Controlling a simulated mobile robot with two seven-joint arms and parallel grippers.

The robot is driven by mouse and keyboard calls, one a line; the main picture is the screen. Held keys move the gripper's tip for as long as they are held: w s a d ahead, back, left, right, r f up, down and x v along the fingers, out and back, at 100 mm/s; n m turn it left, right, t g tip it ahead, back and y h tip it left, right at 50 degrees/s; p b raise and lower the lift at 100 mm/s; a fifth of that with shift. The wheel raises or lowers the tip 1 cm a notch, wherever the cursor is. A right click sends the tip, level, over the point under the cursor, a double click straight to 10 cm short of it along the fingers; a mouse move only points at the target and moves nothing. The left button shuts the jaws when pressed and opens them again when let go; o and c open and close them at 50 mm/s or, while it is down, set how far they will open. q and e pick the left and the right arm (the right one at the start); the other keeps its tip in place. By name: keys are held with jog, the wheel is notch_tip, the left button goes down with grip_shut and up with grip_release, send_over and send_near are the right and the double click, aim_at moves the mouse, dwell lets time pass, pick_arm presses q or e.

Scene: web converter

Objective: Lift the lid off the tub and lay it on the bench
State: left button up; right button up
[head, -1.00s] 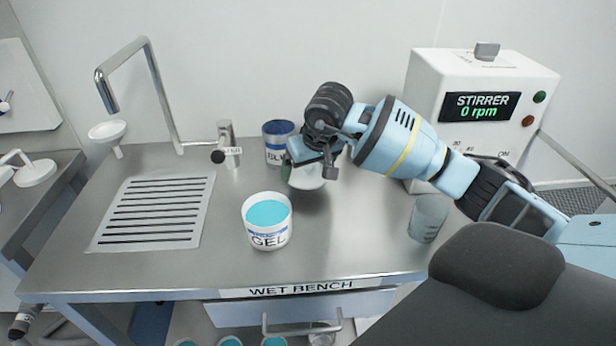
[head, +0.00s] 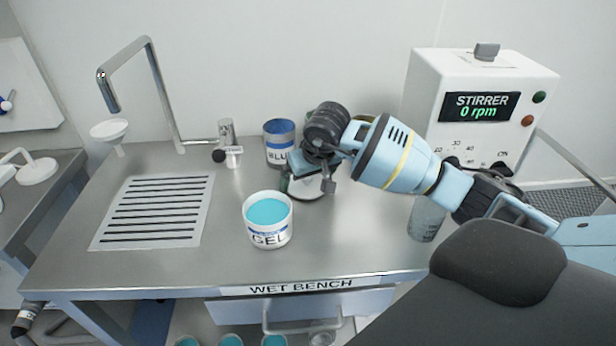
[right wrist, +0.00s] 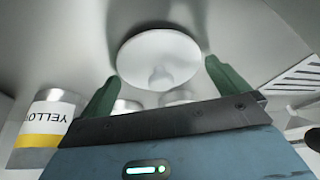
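The open white GEL tub (head: 267,236) stands upright on the steel bench (head: 350,240), with cyan gel showing inside. The white round lid (head: 308,192) is at bench level behind and right of the tub, under my right gripper (head: 305,178), which hides part of it. In the right wrist view the lid (right wrist: 158,50) shows as a disc with a small knob, just beyond the fingertips. My right gripper (right wrist: 163,80) has its fingers wide apart, with nothing clasped between them. My left gripper is not in view.
A blue-labelled can (head: 279,140) stands close behind the lid. A clear beaker (head: 425,222) is at the right, before the stirrer (head: 480,110). A tap (head: 228,145) and drain grate (head: 150,210) are left. A yellow-labelled can (right wrist: 45,125) shows in the right wrist view.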

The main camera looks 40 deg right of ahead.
jog(key=shift+r, duration=0.25)
jog(key=v, duration=1.1)
jog(key=shift+s+r, duration=0.25)
jog(key=shift+r, duration=0.1)
